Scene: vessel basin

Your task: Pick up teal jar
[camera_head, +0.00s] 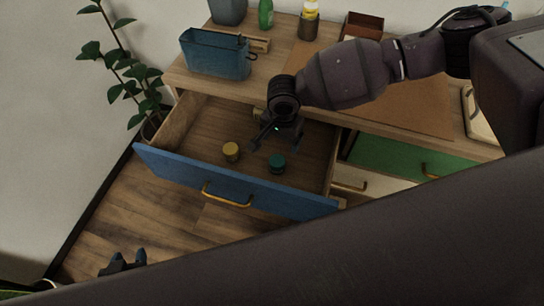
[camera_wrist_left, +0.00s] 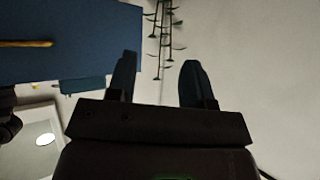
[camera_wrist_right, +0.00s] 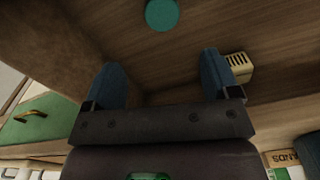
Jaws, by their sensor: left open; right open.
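The teal jar (camera_head: 277,163) stands on the floor of the open blue-fronted drawer (camera_head: 180,164), towards its front. Its round teal top (camera_wrist_right: 162,14) shows at the upper edge of the right wrist view, beyond the fingertips. My right gripper (camera_head: 274,146) is open and empty over the drawer, just behind the jar in the head view; no contact shows. My left gripper (camera_head: 123,258) is open and empty, low at the left in front of the drawer. In the left wrist view its fingers (camera_wrist_left: 160,70) are apart with pale wall between them.
A cream slotted block (camera_wrist_right: 238,65) lies in the drawer near a right gripper finger. A blue bin (camera_head: 215,56) and a green bottle (camera_head: 265,14) stand on the worktop. A plant (camera_head: 120,65) is at the left.

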